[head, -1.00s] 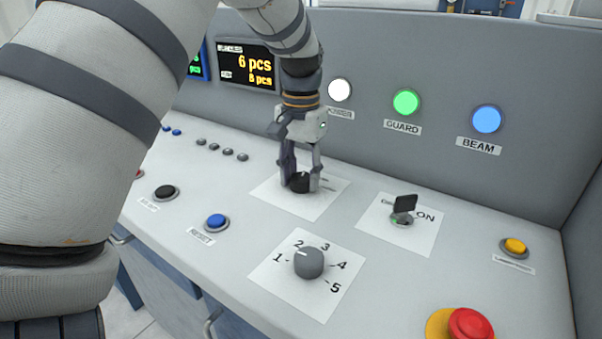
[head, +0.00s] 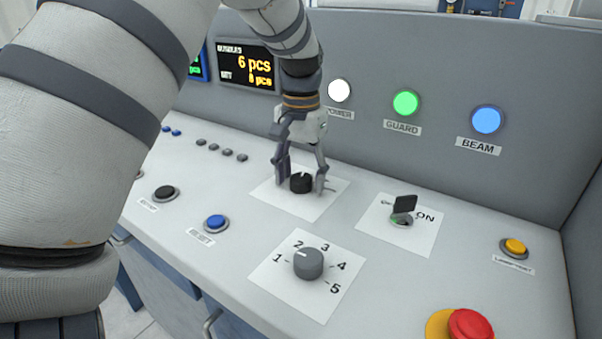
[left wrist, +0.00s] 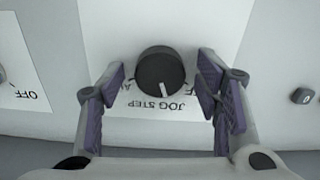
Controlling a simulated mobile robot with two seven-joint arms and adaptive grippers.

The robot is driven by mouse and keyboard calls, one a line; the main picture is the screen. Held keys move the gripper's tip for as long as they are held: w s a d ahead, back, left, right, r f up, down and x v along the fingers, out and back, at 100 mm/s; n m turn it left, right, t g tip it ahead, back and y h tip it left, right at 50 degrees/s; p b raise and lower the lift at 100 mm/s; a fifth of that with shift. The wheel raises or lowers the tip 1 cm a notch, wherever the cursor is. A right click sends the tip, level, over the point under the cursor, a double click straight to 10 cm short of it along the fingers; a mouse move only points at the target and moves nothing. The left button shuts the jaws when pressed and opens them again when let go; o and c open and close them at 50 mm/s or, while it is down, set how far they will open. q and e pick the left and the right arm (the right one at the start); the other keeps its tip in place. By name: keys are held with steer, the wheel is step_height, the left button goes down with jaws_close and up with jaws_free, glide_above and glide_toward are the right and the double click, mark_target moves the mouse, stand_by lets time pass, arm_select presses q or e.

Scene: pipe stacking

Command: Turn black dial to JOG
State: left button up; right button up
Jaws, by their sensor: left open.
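The black dial (head: 301,183) sits on a white label plate (head: 318,206) on the console. My left gripper (head: 301,184) is open around it, one finger on each side, with gaps to the dial. In the left wrist view, the dial (left wrist: 160,70) lies between the spread purple-padded fingers (left wrist: 163,98). Its white pointer aims down and slightly right, near the upside-down words JOG and STEP (left wrist: 156,105). I cannot tell exactly which mark it meets. Another label at its lower left is partly hidden by a finger. My right gripper is not in view.
A grey numbered knob (head: 308,263) stands in front, a black key switch (head: 403,208) to the right. A blue button (head: 216,222), a black button (head: 165,192), a yellow button (head: 514,247) and a red mushroom button (head: 470,325) are also on the console. The back panel (head: 440,80) rises behind.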

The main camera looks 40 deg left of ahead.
mark_target(301, 177)
arm_select(q)
step_height(301, 177, up, 12)
stand_by(0.3)
